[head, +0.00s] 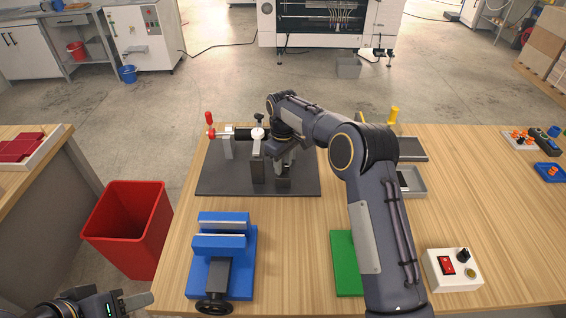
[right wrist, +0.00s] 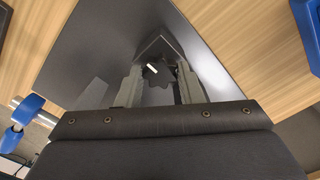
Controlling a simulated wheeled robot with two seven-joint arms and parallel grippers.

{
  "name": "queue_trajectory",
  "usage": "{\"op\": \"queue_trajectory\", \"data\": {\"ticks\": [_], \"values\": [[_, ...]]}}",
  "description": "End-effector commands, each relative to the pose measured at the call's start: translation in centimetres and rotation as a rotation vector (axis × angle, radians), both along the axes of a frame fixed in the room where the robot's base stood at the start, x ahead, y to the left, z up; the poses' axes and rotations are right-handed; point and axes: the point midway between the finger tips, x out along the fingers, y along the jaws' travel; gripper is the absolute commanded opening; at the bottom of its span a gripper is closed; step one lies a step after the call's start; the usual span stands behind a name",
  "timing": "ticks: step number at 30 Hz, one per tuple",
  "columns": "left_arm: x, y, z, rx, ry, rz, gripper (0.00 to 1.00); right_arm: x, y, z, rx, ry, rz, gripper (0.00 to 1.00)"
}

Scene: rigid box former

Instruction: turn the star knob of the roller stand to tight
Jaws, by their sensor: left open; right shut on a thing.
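The roller stand stands on a dark plate (head: 215,180), with grey posts and a black roller (head: 243,134) that has red-tipped handles at its left end. The black star knob (right wrist: 158,78) shows in the right wrist view, with a white mark on its upper left. My right gripper (right wrist: 160,88) is shut on the star knob, one finger on each side. In the head view my right arm and gripper hide this knob. My left gripper (head: 137,301) is open and empty at the bottom left corner, far from the stand.
A blue vise (head: 236,262) stands in front of the plate. A green mat (head: 343,262) lies partly under my right arm, with a switch box (head: 454,270) to its right. Grey trays (head: 412,149) are right of the stand. A red bin (head: 128,225) stands left of the table.

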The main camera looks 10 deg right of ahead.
Motion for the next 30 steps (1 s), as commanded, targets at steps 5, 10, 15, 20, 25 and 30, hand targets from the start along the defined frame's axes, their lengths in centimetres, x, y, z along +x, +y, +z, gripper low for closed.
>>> {"op": "queue_trajectory", "data": {"ticks": [5,10,15,20,25,30], "values": [[0.0,0.0,0.05,0.0,0.0,0.0,0.45,0.02,-0.01,0.04,-0.001,-0.001,-0.053,0.11],[0.0,0.0,0.1,0.0,0.0,0.0,0.45,0.04,0.02,0.06,0.0,0.0,-0.159,0.11],[0.0,0.0,0.16,0.0,0.0,0.0,0.45,0.05,0.03,0.07,0.0,-0.001,-0.306,0.11],[-0.01,0.01,0.2,0.0,0.0,0.0,0.45,0.07,0.03,0.07,0.0,-0.001,-0.459,0.11],[0.0,0.0,0.24,0.0,0.0,0.0,0.45,0.08,-0.01,0.07,-0.001,-0.002,-0.621,0.11],[0.0,0.0,0.29,0.0,0.0,0.0,0.45,0.09,0.01,0.08,0.0,-0.003,-0.781,0.11]]}}
